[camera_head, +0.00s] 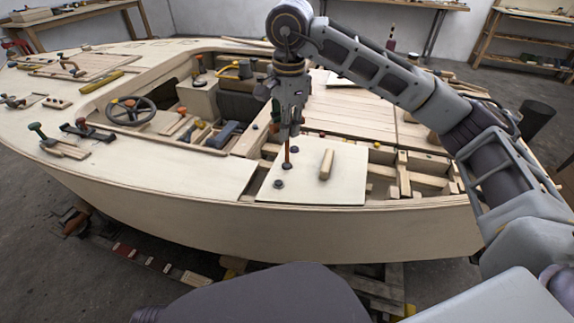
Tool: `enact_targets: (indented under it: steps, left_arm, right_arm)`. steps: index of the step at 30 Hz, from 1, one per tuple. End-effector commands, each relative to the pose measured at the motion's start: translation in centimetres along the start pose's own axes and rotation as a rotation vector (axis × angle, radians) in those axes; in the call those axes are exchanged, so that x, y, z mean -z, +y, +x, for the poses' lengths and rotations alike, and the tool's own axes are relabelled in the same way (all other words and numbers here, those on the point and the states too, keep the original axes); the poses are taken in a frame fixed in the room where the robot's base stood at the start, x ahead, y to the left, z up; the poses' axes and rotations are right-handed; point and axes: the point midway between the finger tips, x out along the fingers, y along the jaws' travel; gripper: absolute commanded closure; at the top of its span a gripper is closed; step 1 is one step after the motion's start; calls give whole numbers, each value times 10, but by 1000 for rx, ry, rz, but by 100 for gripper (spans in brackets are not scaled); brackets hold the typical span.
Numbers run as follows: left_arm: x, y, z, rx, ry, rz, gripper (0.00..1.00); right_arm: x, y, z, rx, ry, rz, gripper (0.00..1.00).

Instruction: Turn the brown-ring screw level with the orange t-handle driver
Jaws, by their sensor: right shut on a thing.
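My right gripper (290,126) points straight down over the pale plywood panel (327,191) on the near side of the hull. It is shut on the orange t-handle driver (288,152), whose handle is mostly hidden by the fingers. The driver's thin orange-brown shaft stands upright, with its tip at a small dark screw (287,166) on the panel. I cannot tell the ring colour of this screw, or whether the tip is seated in it. A second dark round fitting (278,184) sits just nearer on the same panel. My left gripper is not in view.
A small wooden block (326,164) stands on the panel right of the driver. Open framing (425,178) lies further right. The cockpit, with a steering wheel (131,110) and several tools, is to the left. The panel's near right part is clear.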

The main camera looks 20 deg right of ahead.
Motion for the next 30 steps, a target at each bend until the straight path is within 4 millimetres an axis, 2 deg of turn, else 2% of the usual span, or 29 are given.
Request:
enact_targets:
  steps: [18,30]
  left_arm:
    - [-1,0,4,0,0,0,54]
    - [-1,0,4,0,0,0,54]
  right_arm:
    - [0,1,0,3,-32,-333,100]
    - [0,1,0,3,-33,-351,100]
